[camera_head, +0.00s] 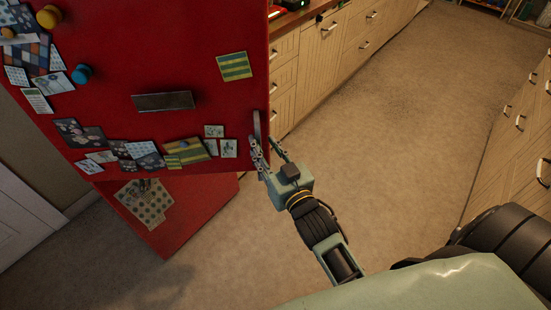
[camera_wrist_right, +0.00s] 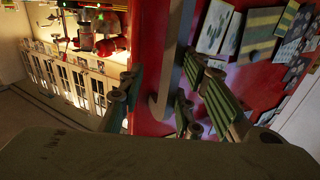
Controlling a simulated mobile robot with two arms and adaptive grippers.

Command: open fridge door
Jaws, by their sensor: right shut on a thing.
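The red fridge (camera_head: 200,110) fills the upper left of the head view. Its upper door stands at an angle to the lower red section (camera_head: 195,215), so it looks partly swung out. A grey upright handle (camera_head: 257,125) is on the door's right edge; it also shows in the wrist view (camera_wrist_right: 163,70). My right gripper (camera_head: 266,146) is at the handle's lower part, with its fingers on either side of the bar, shut on it. The fingers also show in the wrist view (camera_wrist_right: 150,95). My left gripper is not in view.
Wooden drawer cabinets (camera_head: 320,55) stand behind the door to the right. More cabinets (camera_head: 520,120) line the right side. The carpeted floor (camera_head: 400,120) between them is clear. A white door (camera_head: 25,215) is at the far left. Papers and magnets cover the fridge front.

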